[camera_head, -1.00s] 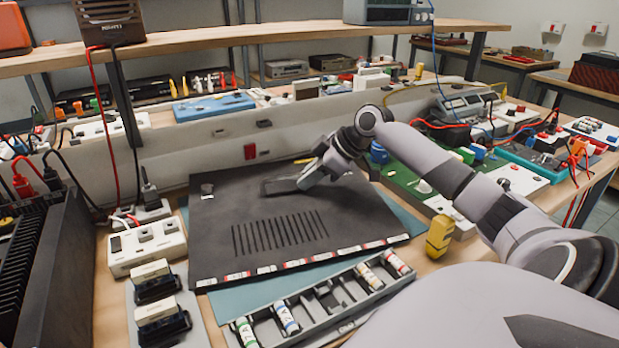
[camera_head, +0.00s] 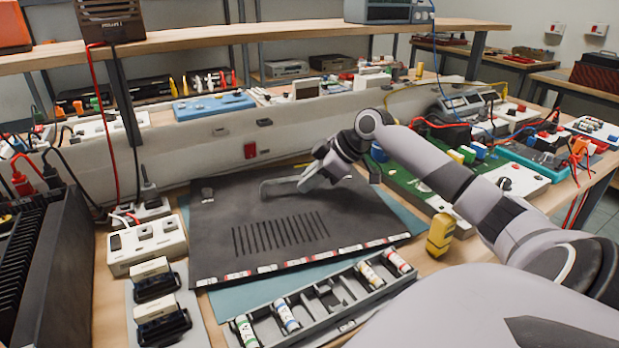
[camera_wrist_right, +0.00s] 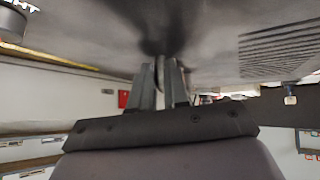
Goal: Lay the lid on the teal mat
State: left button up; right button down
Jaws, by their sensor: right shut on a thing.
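The lid (camera_head: 225,215) is a flat, dark grey panel with a row of slots (camera_head: 280,232). It covers most of the teal mat (camera_head: 245,297), which shows along the front, left and right sides. I cannot tell whether the lid rests fully on the mat. My right gripper (camera_head: 306,182) is over the back half of the lid, shut on its thin grey handle (camera_head: 275,183). In the right wrist view, my right gripper's fingers (camera_wrist_right: 163,80) are close together against the lid's dark surface (camera_wrist_right: 90,42). My left gripper is not in view.
A grey tray with batteries (camera_head: 325,303) lies in front. A white power strip (camera_head: 146,246) and a black finned unit (camera_head: 35,265) stand left. A yellow device (camera_head: 440,234) and a green board (camera_head: 405,178) are right. A low wall (camera_head: 215,150) runs behind.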

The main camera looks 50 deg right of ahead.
jog(key=shift+s+a+f, duration=0.1)
jog(key=shift+s+f, duration=0.1)
jog(key=shift+f, duration=0.6)
jog(key=c, duration=1)
grip_release()
jog(key=shift+c, duration=0.2)
jog(key=shift+f, duration=0.15)
jog(key=shift+w+r+v, duration=0.15)
jog(key=shift+w+v, duration=0.05)
jog(key=shift+v, duration=1.2)
jog(key=shift+w+r+v, duration=0.1)
jog(key=shift+w+v, duration=0.05)
jog(key=shift+v, duration=1.25)
jog(key=shift+w+r+v, duration=0.15)
jog(key=shift+w+v, duration=0.05)
jog(key=shift+v, duration=1.15)
